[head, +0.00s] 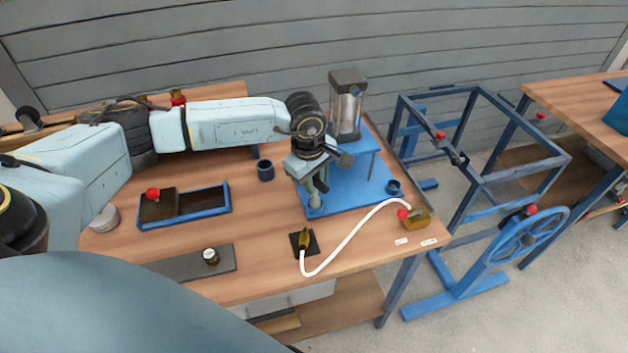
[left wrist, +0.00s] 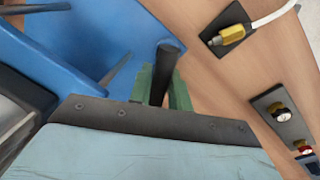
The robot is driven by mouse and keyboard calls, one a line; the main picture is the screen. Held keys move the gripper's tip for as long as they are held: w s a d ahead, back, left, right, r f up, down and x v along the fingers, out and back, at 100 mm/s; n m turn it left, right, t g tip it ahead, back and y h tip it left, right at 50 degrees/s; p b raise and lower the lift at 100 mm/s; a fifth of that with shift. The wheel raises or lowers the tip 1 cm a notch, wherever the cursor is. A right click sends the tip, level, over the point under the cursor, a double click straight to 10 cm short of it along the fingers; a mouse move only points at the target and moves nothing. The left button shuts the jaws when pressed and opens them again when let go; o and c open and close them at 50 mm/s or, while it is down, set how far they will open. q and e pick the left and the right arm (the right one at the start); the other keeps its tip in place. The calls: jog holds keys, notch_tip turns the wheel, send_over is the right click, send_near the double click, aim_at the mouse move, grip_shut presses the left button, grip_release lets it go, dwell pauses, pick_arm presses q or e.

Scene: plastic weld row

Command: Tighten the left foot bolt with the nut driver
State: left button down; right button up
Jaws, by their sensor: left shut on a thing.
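The blue machine (head: 347,190) stands near the table's right end, with a clear cylinder (head: 346,108) on top. My left gripper (head: 320,184) points down over the front left corner of its blue base. In the left wrist view its green fingers (left wrist: 176,94) are shut on a dark, rod-like handle (left wrist: 168,62), which I take for the nut driver. The handle's lower end is at the edge of the blue base (left wrist: 95,35). The left foot bolt is hidden or too small to make out, so I cannot tell whether the driver touches it. My right gripper is out of view.
A white hose (head: 350,237) runs from a dark pad (head: 304,243) to a yellow fitting (head: 418,217), close by. A blue-rimmed tray (head: 183,220), a grey plate (head: 190,264) and a dark cup (head: 265,170) stand left. A blue frame (head: 480,180) stands beyond the table's right edge.

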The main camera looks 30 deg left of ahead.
pick_arm(q)
jog(key=shift+f+b, duration=0.5)
jog(key=shift+f, duration=0.05)
dwell(0.8)
